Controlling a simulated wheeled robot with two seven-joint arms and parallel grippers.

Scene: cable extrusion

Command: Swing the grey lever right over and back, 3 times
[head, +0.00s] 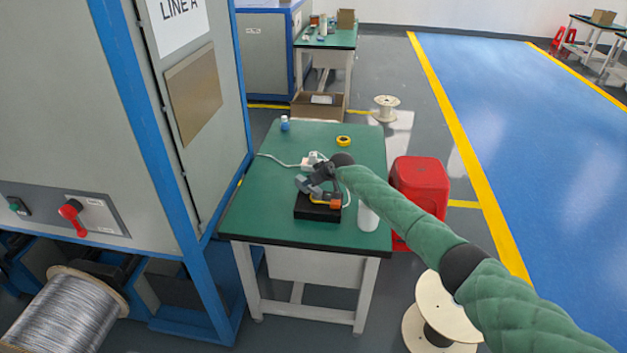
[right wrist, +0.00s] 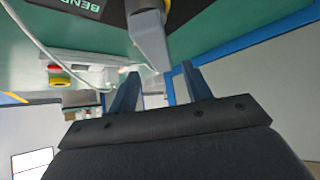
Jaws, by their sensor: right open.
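The bending device has a black base (head: 318,208) on the green table, with an orange block (head: 335,200) at its right front. Its grey lever (head: 302,184) points up at the left side of the base. My right gripper (head: 314,179) is just above the device, close to the lever, partly covering it. In the right wrist view, the lever (right wrist: 150,38) reaches down toward the gap between the open fingers of my right gripper (right wrist: 160,80). Whether a finger touches it I cannot tell. My left gripper is not in view.
The green table (head: 265,215) also carries a white cylinder (head: 368,218), a yellow tape roll (head: 344,141), a small blue-capped bottle (head: 285,124) and a white power strip (head: 310,162) with a cable. A red stool (head: 420,180) stands right of it, a machine cabinet left.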

